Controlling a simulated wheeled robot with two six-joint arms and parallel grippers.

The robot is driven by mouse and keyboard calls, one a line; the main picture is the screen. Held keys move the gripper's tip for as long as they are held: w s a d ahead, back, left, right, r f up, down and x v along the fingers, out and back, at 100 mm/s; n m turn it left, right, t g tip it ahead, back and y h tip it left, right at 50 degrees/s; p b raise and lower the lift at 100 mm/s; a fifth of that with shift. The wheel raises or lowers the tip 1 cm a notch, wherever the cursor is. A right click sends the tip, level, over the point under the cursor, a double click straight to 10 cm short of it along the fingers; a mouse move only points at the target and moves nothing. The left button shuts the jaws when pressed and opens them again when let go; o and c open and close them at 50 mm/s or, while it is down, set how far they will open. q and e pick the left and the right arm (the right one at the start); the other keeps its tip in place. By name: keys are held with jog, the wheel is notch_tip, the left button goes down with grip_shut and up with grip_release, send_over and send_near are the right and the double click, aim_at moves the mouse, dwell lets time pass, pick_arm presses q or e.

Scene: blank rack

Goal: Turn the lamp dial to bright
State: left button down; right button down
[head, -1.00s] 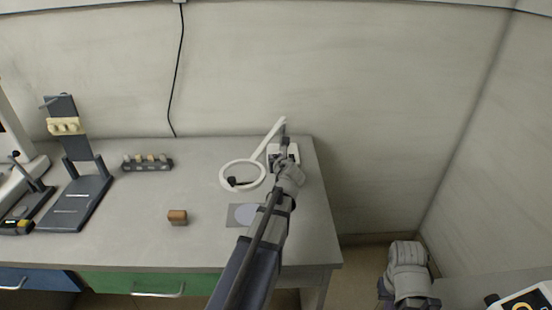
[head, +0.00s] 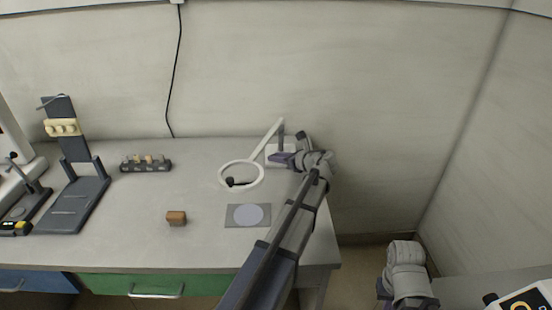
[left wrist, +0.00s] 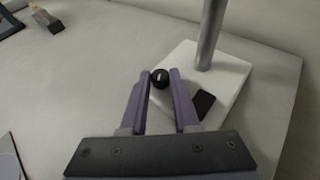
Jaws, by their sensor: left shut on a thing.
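The lamp has a white ring head (head: 222,174) on a slanted arm and a white base (left wrist: 228,82) at the back right of the desk. Its round black dial (left wrist: 160,78) sits at the left edge of the base in the left wrist view, with a small pale mark on top. My left gripper (left wrist: 163,80) is shut on the dial, one finger on each side. In the head view, my left gripper (head: 281,159) reaches the base from the right and partly covers it; the dial cannot be made out there. My right gripper's fingers are not in view.
A dark pad (left wrist: 205,103) lies on the base beside the right finger, and the grey lamp post (left wrist: 210,35) rises close behind. A grey plate (head: 233,222) with a pale disc, a brown block (head: 176,218), a dark rack (head: 135,167) and a stand (head: 72,205) are on the desk.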

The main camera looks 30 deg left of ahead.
pick_arm(q)
jog(key=n+g, duration=0.2)
jog(key=w+n+g, duration=0.1)
jog(key=g, duration=0.1)
jog(key=n+g, duration=0.2)
jog(key=shift+w+n+g, duration=0.3)
jog(key=shift+w+n+g+h, duration=0.1)
jog(key=shift+n+g+h, duration=0.4)
jog(key=shift+n+g, duration=1.4)
jog(key=shift+g, duration=0.1)
jog(key=c, duration=0.7)
grip_release()
jog(key=shift+a, duration=0.1)
jog(key=shift+o, duration=0.2)
